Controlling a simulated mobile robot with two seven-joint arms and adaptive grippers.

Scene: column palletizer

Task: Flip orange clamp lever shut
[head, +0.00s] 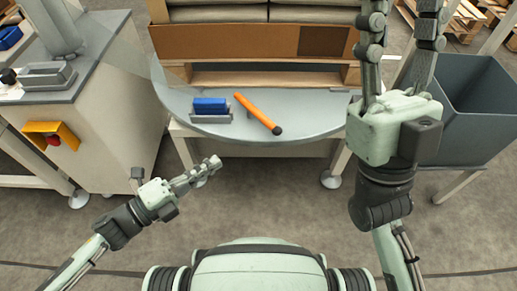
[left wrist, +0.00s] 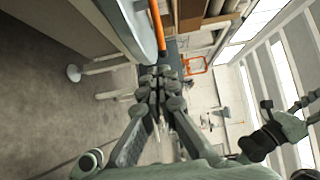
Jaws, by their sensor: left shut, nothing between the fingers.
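The orange clamp lever (head: 256,111) has a black knob on its near end. It slants from a grey pivot beside the blue block (head: 210,105) toward the front edge of the round grey table (head: 190,125). Its tilt above the table is hard to judge. The orange bar also shows at the top of the left wrist view (left wrist: 157,25). My left gripper (head: 213,164) is shut and empty, in front of and below the table edge, apart from the lever. Its closed fingers fill the middle of the left wrist view (left wrist: 160,80). My right gripper (head: 402,30) points up with its fingers apart, right of the lever.
A brown carton (head: 270,42) with sacks above stands behind the lever. A dark grey bin (head: 475,105) is at the right. A cabinet (head: 110,110) with an orange-yellow box and red button (head: 52,137) is at the left. The floor before the table is clear.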

